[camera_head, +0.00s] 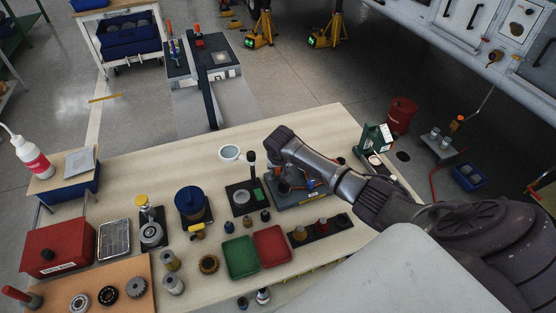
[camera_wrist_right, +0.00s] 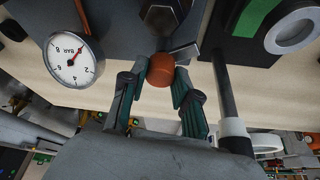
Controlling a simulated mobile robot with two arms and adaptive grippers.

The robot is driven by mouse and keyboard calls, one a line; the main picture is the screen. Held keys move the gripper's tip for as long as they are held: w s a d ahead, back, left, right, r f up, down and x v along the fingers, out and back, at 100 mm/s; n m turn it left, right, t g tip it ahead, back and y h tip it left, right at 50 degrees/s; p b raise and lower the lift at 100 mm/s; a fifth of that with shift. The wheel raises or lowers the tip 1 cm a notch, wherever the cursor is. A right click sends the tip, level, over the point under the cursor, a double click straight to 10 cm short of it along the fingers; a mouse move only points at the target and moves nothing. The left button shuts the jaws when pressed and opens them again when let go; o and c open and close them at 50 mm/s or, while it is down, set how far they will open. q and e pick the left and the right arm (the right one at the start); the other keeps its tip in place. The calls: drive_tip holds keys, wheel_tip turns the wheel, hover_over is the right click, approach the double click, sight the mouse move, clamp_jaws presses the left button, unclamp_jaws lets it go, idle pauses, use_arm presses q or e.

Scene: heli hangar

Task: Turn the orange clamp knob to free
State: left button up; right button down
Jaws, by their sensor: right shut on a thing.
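The orange clamp knob (camera_wrist_right: 161,70) shows at the centre of the right wrist view, between the two green-and-black fingers of my right gripper (camera_wrist_right: 160,88). The fingers are shut on the knob from both sides. In the head view my right gripper (camera_head: 284,184) reaches down to a grey-blue fixture (camera_head: 300,196) on the workbench, and my wrist and arm cover most of the knob there. The knob's turn angle cannot be read. My left gripper is not in view.
A pressure gauge (camera_wrist_right: 75,59) sits close beside the knob. A black post (camera_wrist_right: 235,100) stands on the other side.

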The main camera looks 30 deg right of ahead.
drive_tip(key=m, duration=0.1)
drive_tip(key=m+h+p, duration=0.1)
drive_tip(key=shift+w+a+r+m+g, duration=0.1)
drive_tip(key=shift+a+m+g, duration=0.05)
drive_tip(key=shift+m+g, duration=0.2)
drive_tip(key=shift+m+g+h, duration=0.3)
drive_tip(key=shift+m+g, duration=0.05)
drive_tip(key=shift+m, duration=1.3)
drive_tip(key=c, duration=0.9)
unclamp_jaws()
drive_tip(key=shift+o, duration=0.2)
drive_tip(key=v, duration=1.2)
